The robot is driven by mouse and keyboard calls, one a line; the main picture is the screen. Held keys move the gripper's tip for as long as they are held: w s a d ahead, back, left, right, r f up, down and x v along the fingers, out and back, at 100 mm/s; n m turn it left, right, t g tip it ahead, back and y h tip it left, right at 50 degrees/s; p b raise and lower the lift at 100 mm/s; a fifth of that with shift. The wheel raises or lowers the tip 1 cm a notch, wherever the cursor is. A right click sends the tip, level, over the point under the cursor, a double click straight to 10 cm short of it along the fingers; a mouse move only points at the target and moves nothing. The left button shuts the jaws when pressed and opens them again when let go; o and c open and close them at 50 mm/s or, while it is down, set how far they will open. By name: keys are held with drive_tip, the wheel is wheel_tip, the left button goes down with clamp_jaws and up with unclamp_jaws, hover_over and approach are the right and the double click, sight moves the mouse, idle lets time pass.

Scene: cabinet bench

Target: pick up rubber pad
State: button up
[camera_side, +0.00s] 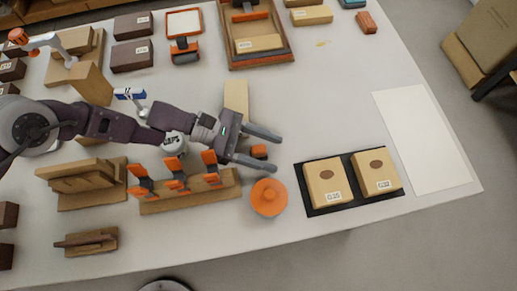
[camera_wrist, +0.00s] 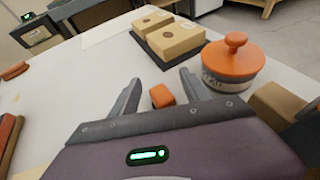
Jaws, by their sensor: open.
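A small orange-red block (camera_side: 259,151), which looks like the rubber pad, lies on the table. It also shows in the wrist view (camera_wrist: 161,95). My gripper (camera_side: 277,152) is open, with one finger on each side of the block. In the wrist view my gripper (camera_wrist: 160,78) has the block between its fingers, with visible gaps on both sides. I cannot tell how high the fingers are above the table. Nothing is held.
An orange-lidded jar (camera_side: 268,197) stands close to the lower finger. A black tray (camera_side: 313,208) with two tan boxes lies to the right. A wooden rack with orange clips (camera_side: 190,197) is below my arm. A white sheet (camera_side: 420,135) lies at far right.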

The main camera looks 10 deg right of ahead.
drive_tip(key=shift+s+d+f, duration=0.15)
drive_tip(key=shift+s+d, duration=0.05)
drive_tip(key=shift+d, duration=0.15)
clamp_jaws()
